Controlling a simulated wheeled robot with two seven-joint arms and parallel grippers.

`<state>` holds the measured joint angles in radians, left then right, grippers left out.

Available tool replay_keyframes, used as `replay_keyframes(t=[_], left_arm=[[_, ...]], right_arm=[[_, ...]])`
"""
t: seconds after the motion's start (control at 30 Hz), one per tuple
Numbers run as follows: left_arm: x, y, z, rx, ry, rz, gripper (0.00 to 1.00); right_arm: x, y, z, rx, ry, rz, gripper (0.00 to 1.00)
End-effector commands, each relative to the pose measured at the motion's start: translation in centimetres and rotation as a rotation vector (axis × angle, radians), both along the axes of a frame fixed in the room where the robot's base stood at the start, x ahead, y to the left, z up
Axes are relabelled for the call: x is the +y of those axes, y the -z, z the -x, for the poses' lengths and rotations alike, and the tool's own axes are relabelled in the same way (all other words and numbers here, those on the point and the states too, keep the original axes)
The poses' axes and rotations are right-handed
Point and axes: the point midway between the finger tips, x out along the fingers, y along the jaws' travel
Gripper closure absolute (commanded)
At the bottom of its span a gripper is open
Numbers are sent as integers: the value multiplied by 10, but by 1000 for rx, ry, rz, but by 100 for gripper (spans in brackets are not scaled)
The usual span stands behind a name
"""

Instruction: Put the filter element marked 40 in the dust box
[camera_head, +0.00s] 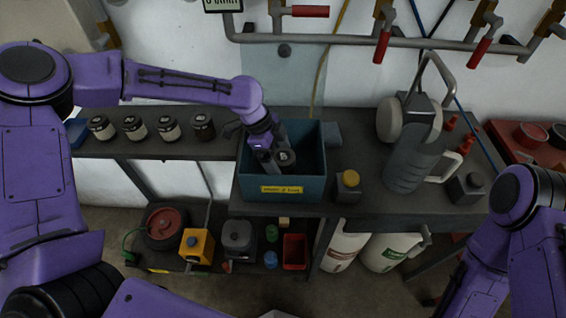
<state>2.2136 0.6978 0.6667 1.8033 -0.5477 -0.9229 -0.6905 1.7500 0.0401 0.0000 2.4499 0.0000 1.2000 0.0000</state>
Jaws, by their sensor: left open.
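The dust box (310,188) is a blue open-topped box with a yellow label, standing at the front of the bench. My left gripper (276,160) reaches down into it from above and is open. A dark filter element with a pale band (287,157) is inside the box, right at the gripper's fingers; its lower part is hidden and its mark is too small to read. Similar filter elements stand in a row on the left shelf: one (102,127), a second (135,127), a third (169,128), and a darker one (202,126). My right gripper is out of view.
A grey jug (408,160), a yellow-capped container (348,187) and a dark-capped container (466,187) stand right of the box. Pipes with red-handled valves (382,46) run along the wall. Below are a red bin (294,251) and a yellow container (197,246).

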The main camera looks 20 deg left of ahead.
Motion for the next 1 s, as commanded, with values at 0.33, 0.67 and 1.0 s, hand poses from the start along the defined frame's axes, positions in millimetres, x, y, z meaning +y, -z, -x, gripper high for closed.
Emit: replay_keyframes(t=[0.33, 0.67, 1.0], left_arm=[[30, -72, 2, -2, -2, 1, 4], [33, -81, 3, 1, -1, 1, 4], [33, -81, 3, 1, 0, 1, 4]], right_arm=[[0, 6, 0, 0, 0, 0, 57], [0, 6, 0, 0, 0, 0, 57], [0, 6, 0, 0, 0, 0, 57]])
